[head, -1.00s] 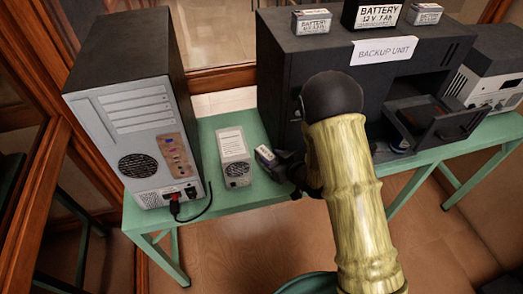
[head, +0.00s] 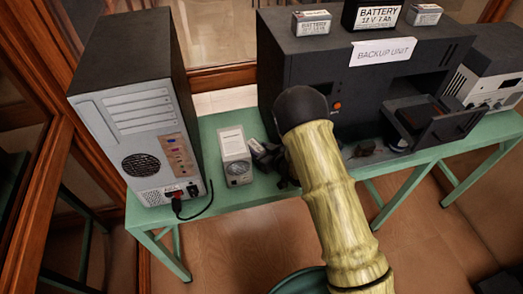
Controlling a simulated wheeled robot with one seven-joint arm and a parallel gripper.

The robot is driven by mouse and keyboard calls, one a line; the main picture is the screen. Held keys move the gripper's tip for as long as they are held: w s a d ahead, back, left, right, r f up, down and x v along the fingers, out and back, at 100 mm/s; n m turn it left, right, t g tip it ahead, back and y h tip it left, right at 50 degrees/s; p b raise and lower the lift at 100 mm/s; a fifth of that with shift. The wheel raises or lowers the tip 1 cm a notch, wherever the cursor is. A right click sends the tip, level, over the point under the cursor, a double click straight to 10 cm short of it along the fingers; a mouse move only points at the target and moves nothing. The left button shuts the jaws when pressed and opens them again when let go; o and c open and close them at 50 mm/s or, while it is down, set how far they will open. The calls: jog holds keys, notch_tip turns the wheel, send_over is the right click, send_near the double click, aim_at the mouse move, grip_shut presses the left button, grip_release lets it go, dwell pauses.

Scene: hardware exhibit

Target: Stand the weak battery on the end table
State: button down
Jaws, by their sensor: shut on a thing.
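My gripper (head: 277,164) is dark and partly hidden behind my arm. It is shut on a small dark battery with a pale end (head: 257,148), held just right of a small pale box with a round dial (head: 236,158). The battery looks tilted; I cannot tell whether it touches the tabletop. A long green table (head: 222,200) runs beneath these things; I cannot tell whether it is the end table. A small labelled battery (head: 311,22), a larger black one (head: 371,14) and another small one (head: 424,14) stand on the backup unit (head: 350,62).
A computer tower (head: 140,110) stands at the left with a dark cable (head: 203,205) on the table. The backup unit has an open tray (head: 440,122) at its front right. A grey instrument (head: 490,80) is at the far right. A narrow green strip in front is bare.

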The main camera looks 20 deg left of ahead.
jog(key=shift+f, duration=0.3)
jog(key=c, duration=1.1)
grip_release()
jog(key=shift+f, duration=0.15)
jog(key=shift+r, duration=0.2)
jog(key=b+v, duration=0.2)
jog(key=v, duration=1)
jog(key=shift+s+d+f, duration=0.1)
jog(key=shift+f, duration=0.1)
jog(key=shift+d+r, duration=0.1)
jog(key=shift+d, duration=0.1)
